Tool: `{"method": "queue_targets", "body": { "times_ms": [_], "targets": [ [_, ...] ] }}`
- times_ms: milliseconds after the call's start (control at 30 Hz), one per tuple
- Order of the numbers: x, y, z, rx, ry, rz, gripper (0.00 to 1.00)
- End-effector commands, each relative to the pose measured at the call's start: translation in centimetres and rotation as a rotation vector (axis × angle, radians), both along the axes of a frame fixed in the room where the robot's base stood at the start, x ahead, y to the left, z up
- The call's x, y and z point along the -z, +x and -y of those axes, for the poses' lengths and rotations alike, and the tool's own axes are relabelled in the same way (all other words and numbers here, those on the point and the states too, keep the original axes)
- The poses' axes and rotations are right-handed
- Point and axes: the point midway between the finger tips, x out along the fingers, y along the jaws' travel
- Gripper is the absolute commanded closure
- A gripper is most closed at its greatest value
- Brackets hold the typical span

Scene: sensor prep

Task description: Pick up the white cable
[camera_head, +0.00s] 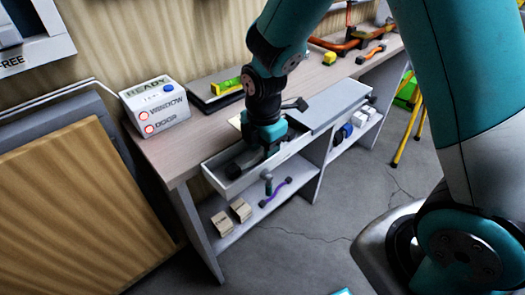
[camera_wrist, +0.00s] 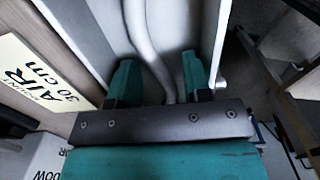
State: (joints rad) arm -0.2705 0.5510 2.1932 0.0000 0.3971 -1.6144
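The white cable (camera_wrist: 140,32) runs lengthwise inside the open drawer (camera_wrist: 104,25) in the wrist view. It bends to the right and passes between the two teal fingers of my gripper (camera_wrist: 158,68). The fingers are apart, with space on both sides of the cable, so my gripper is open. Whether either finger touches the cable I cannot tell. The cable is hidden there behind my arm and gripper.
A white box with WINDOW and DOOR buttons (camera_head: 155,106) stands on the bench (camera_head: 190,150) at left. A card reading AIR 30 cm (camera_wrist: 38,75) lies beside the drawer. A lower shelf (camera_head: 255,212) holds small boxes and a purple-handled item (camera_head: 275,192).

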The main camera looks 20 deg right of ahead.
Motion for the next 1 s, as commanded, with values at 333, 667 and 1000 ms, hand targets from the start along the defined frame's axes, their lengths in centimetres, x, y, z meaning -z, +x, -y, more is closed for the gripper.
{"method": "queue_targets", "body": {
  "times_ms": [333, 667, 1000],
  "targets": [
    [0.0, 0.0, 0.0, 0.000, 0.000, 0.000, 1.00],
    [-1.4, 0.1, 0.0, 0.000, 0.001, 0.002, 1.00],
    [-9.5, 0.1, 0.0, 0.000, 0.003, 0.009, 1.00]
  ]
}}
